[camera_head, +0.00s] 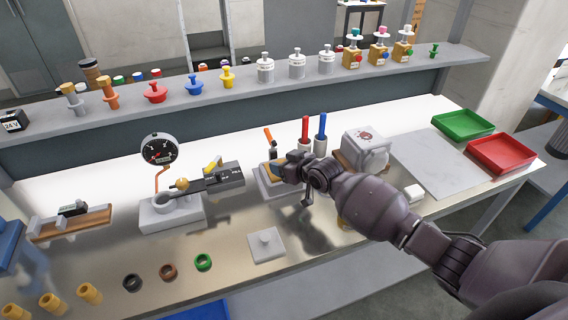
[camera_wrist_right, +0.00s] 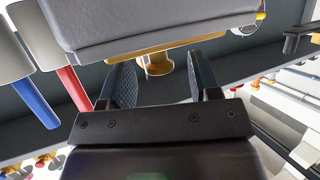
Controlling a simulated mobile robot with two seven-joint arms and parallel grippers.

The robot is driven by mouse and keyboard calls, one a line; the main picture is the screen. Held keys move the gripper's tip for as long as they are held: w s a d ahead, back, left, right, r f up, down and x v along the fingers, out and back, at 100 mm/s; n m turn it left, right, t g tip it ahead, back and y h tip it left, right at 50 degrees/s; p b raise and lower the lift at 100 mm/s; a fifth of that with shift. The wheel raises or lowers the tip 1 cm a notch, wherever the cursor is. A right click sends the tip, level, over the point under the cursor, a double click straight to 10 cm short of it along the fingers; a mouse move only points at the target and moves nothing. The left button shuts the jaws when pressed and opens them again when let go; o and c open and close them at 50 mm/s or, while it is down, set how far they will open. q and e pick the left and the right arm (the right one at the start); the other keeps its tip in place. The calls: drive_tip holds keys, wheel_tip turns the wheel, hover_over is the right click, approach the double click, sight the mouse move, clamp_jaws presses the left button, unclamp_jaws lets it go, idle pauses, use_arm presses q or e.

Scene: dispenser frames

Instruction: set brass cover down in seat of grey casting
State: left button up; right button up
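The grey casting (camera_head: 268,187) stands on the bench near the middle, partly behind my right gripper. It also fills the top of the right wrist view (camera_wrist_right: 160,28), which looks upside down. The brass cover (camera_wrist_right: 153,66) shows there as a gold plate along the casting's edge with a round knob. Whether it sits flush in the seat is hidden. My right gripper (camera_wrist_right: 163,84) has its two dark fingers apart, one on each side of the knob, with a gap visible beside it. In the head view my right gripper (camera_head: 290,166) is over the casting. My left gripper is not in view.
Red (camera_head: 305,130) and blue (camera_head: 321,132) handles stand close behind my right gripper. A grey box (camera_head: 366,148) is right of them. A gauge fixture (camera_head: 172,212) stands left. A white block (camera_head: 267,245) and several rings lie in front. Green (camera_head: 463,125) and red (camera_head: 501,154) trays are far right.

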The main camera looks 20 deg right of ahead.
drive_tip(key=shift+s+d+r, duration=0.15)
drive_tip(key=shift+s+d, duration=0.1)
drive_tip(key=shift+s, duration=0.3)
drive_tip(key=v, duration=0.9)
drive_tip(key=shift+s+r, duration=0.2)
drive_tip(key=shift+d, duration=0.1)
